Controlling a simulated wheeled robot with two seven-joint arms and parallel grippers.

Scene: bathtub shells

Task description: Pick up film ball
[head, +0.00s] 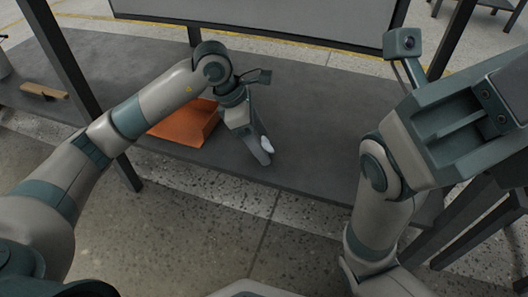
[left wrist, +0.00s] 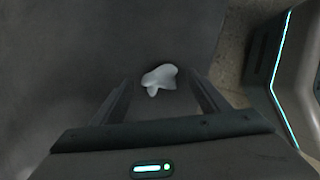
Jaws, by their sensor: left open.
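The film ball (head: 265,143) is a small, crumpled, whitish lump on the dark grey table, partly hidden by my left gripper in the head view. In the left wrist view the film ball (left wrist: 159,78) lies centred in line with the gap between the fingertips. My left gripper (head: 262,152) points down at the table close to the film ball. Its two fingers (left wrist: 162,92) stand apart on either side in the wrist view, with no grip on the ball. My right arm's gripper body (head: 455,120) is raised at the right; its fingers cannot be made out.
An orange tray (head: 187,125) stands left of my left gripper, partly behind the arm. A brown wooden piece (head: 44,91) lies at the table's far left. Dark frame posts (head: 70,60) rise at the table's front and back. The grey table (head: 325,150) is clear right of the film ball.

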